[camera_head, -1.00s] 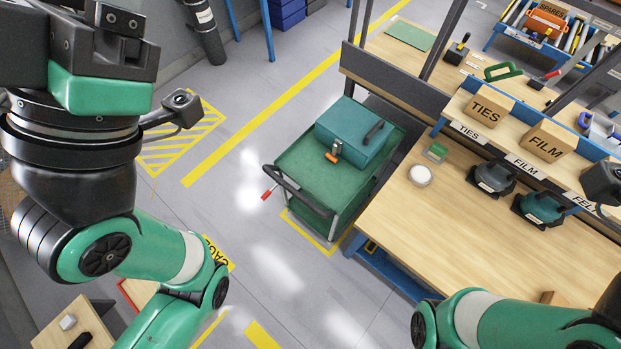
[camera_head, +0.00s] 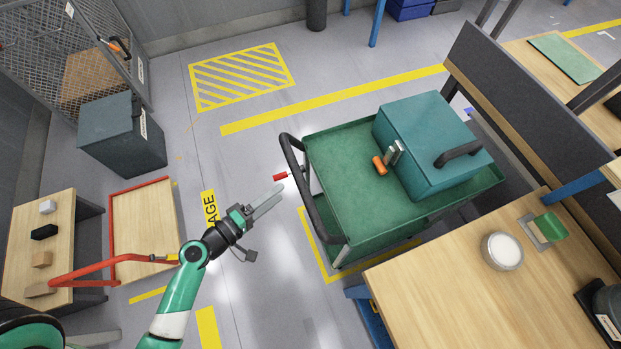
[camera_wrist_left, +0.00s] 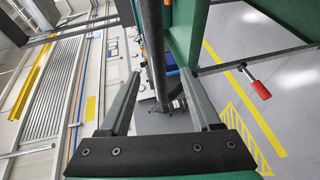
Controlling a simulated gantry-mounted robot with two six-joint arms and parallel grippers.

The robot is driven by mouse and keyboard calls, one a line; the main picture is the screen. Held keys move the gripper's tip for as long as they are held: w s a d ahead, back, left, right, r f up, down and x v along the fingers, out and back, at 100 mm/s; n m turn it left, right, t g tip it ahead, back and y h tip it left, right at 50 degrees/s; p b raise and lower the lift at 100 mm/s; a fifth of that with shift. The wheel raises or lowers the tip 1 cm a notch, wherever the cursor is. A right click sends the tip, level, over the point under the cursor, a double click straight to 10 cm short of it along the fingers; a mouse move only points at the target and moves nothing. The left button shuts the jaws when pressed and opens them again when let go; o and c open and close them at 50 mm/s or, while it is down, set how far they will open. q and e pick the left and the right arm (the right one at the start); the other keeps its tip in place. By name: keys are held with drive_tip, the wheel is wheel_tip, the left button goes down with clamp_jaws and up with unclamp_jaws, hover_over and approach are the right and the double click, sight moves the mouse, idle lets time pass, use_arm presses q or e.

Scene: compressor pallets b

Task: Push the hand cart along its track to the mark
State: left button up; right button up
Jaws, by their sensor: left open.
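The hand cart (camera_head: 335,160) has a green tray with a teal box (camera_head: 425,135) on it. Its black push handle (camera_head: 312,195) faces left. A red-tipped lever (camera_head: 281,177) sticks out beside the handle; it also shows in the left wrist view (camera_wrist_left: 262,88). My left gripper (camera_head: 279,196) is open and empty, just left of the handle. In the left wrist view the dark handle bar (camera_wrist_left: 153,45) appears between the open fingertips (camera_wrist_left: 160,76), with no grip on it. Floor markings include a yellow hatched rectangle (camera_head: 242,76) and a yellow outline (camera_head: 318,262) by the cart. My right gripper is out of view.
A workbench (camera_head: 450,300) stands close to the cart's right and front. A red-framed wooden panel (camera_head: 145,225), a dark bin (camera_head: 122,138) and a mesh cage (camera_head: 65,50) are at left. The floor is open between the cart and the hatched rectangle.

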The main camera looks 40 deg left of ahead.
use_arm(q)
drive_tip(key=w+f, duration=0.1)
drive_tip(key=w, duration=1)
drive_tip(key=shift+w+d+f, duration=0.15)
drive_tip(key=shift+w+f, duration=0.25)
clamp_jaws()
idle(0.8)
